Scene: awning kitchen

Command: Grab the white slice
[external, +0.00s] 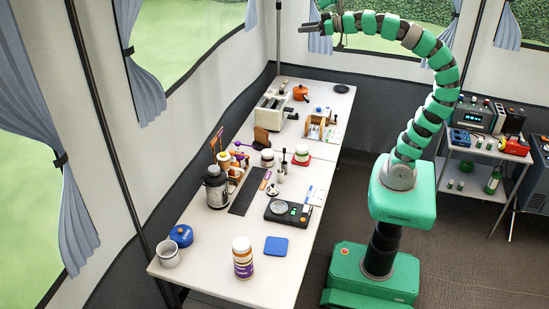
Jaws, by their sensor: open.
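My gripper (308,28) is high at the top of the external view, well above the far end of the long white table (207,247). Its fingers point left, are apart, and hold nothing. I cannot pick out a white slice for certain. A cream toaster-like appliance (270,115) stands toward the far end of the table. To its right is a small wooden rack (318,126) with pale pieces in or beside it, too small to identify. A brown board-like item (261,137) stands in front of the appliance.
An orange pot (300,93) and a dark round item (341,89) are at the far end. Jars, a dark flask (216,188), a black scale-like device (288,212) and a white-and-purple tub (242,258) stand nearer. The near right corner is clear. A side cart (480,148) stands right.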

